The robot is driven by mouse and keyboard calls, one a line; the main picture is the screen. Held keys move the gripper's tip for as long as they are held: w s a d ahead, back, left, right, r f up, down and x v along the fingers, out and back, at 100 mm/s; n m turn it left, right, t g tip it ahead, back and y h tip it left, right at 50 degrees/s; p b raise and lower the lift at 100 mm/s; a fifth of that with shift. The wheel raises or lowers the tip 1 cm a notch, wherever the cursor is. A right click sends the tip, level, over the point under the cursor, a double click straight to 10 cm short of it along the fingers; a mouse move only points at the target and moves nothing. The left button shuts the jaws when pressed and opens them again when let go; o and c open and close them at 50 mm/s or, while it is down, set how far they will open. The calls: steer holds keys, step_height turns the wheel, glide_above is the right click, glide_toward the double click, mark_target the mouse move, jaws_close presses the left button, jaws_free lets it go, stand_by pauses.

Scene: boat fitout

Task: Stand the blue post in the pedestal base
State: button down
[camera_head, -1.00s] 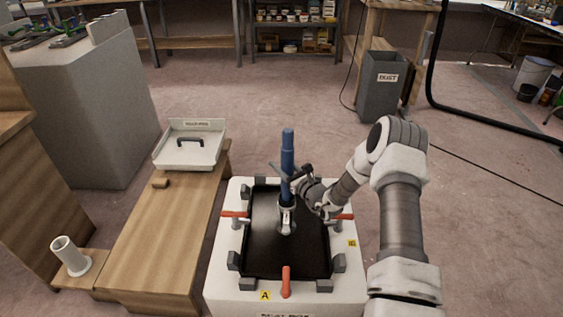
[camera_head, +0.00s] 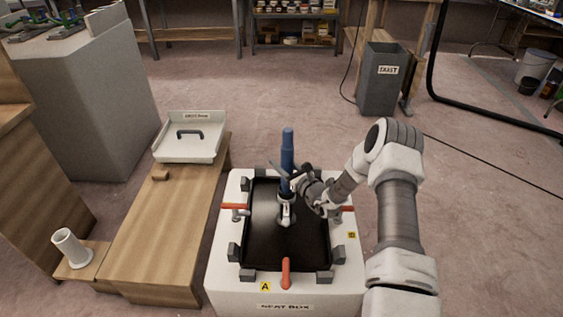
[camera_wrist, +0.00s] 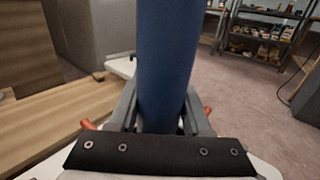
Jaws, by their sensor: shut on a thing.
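The blue post (camera_head: 287,150) stands upright in the head view, over the middle of the black recessed panel. Its lower end meets the grey-white pedestal base (camera_head: 286,212); how deep it sits is hidden by my gripper and the base's collar. My gripper (camera_head: 290,183) is shut on the post from the right, a little above the base. In the wrist view the blue post (camera_wrist: 168,60) fills the middle, upright between the fingers.
The white seat box (camera_head: 232,286) carries the black panel (camera_head: 262,235), grey blocks around it and red-handled clamps (camera_head: 286,272). A wooden bench (camera_head: 160,240) with a white tray (camera_head: 190,152) is left. A white tube holder (camera_head: 70,247) stands further left. A grey bin (camera_head: 383,85) is behind.

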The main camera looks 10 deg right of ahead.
steer(key=shift+c, duration=1.4)
jaws_free()
steer(key=shift+s, duration=0.1)
steer(key=p+v, duration=0.5)
steer(key=v, duration=1.2)
steer(key=shift+d, duration=0.15)
steer(key=shift+r, duration=0.15)
